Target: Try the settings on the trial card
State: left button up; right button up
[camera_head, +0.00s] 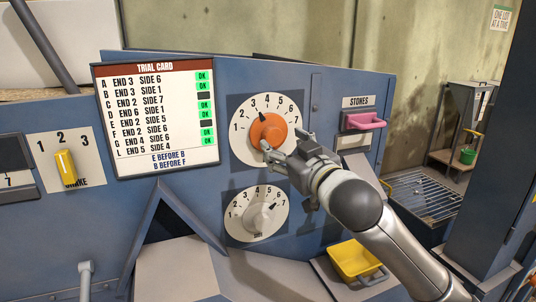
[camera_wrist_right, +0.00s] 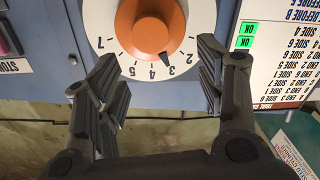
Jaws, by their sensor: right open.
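The trial card (camera_head: 158,120) hangs on the blue panel with rows of END and SIDE numbers. Most rows show a green OK; rows C and F show dark boxes. Its foot reads E BEFORE B, B BEFORE F. The upper dial has an orange knob (camera_head: 268,130), its pointer near 3; it also shows upside down in the right wrist view (camera_wrist_right: 150,25). The lower dial has a grey knob (camera_head: 259,218), its pointer toward 7. My right gripper (camera_head: 275,151) is open and empty just in front of the orange knob's lower edge. My left gripper is out of view.
A yellow SHAKE lever (camera_head: 65,169) points near 2 at the left. A pink STONES scoop or handle (camera_head: 364,121) is right of the upper dial. A yellow bin (camera_head: 354,260) stands below my right arm.

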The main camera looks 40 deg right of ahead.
aim_at(274, 137)
pick_arm(q)
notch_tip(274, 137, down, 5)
jog(key=b, duration=0.3)
pick_arm(e)
jog(key=shift+h, duration=0.5)
jog(key=p+x, duration=0.1)
jog(key=x, duration=0.1)
jog(key=p+x, duration=0.1)
jog(key=x, duration=0.2)
jog(key=p+x, duration=0.2)
jog(key=shift+w+d+f, duration=0.15)
jog(key=shift+d+f, duration=0.15)
jog(key=shift+d, duration=0.15)
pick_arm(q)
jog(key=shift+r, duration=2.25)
pick_arm(e)
jog(key=shift+w+d+f, duration=0.15)
jog(key=shift+w, duration=0.55)
